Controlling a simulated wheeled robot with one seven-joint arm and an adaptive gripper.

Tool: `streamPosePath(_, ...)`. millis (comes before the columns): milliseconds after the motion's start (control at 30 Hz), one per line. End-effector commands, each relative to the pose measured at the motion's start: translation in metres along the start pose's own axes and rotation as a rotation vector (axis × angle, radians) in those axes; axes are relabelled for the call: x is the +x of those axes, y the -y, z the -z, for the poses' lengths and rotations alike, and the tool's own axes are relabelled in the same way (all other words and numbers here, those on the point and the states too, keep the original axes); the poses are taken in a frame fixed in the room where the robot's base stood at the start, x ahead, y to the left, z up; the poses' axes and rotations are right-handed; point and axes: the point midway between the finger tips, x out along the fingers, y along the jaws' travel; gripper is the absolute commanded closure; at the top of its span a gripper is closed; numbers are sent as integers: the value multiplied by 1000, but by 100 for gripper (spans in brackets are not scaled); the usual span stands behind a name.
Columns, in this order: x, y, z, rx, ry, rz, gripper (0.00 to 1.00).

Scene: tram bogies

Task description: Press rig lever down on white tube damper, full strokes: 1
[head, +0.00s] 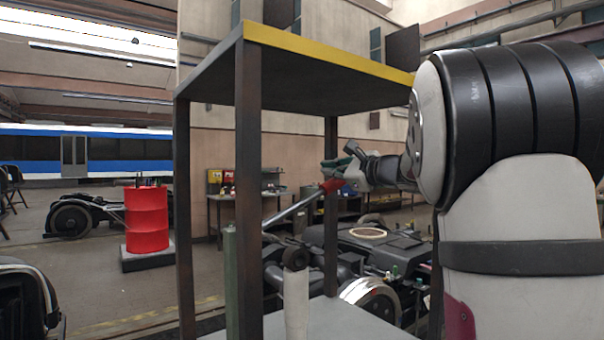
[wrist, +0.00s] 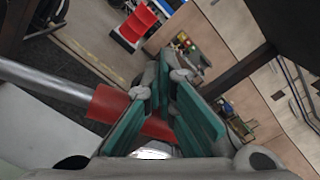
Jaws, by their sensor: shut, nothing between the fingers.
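The rig lever is a grey rod (head: 292,212) with a red grip (head: 331,186). It slopes up to the right from a pivot above the white tube damper (head: 296,303), which stands upright inside the rig frame. My gripper (head: 338,168), with green finger pads, is shut and empty, right at the red grip. In the wrist view the fingers (wrist: 172,75) cover part of the red grip (wrist: 108,104), and the rod (wrist: 45,82) runs off to the left. I cannot tell whether the fingers touch the grip.
The rig frame has dark posts (head: 249,190) and a roof with a yellow edge (head: 325,52) above my gripper. A green tube (head: 230,285) stands left of the damper. A bogie (head: 375,250) is behind. A red drum (head: 146,220) stands at left.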

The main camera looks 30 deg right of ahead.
Motion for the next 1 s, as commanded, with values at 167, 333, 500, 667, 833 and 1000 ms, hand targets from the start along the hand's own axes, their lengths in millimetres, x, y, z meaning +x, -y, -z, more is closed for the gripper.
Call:
streamPosePath(167, 0, -3, 10, 0, -2, 1, 100)
streamPosePath(333, 0, -3, 13, 0, -1, 0, 100)
streamPosePath(500, 0, -3, 12, 0, -1, 0, 100)
streamPosePath(667, 0, -3, 13, 0, -1, 1, 100)
streamPosePath(833, 0, -6, 19, 0, -1, 1, 100)
streamPosePath(1000, 1, -9, 26, 0, -2, 1, 100)
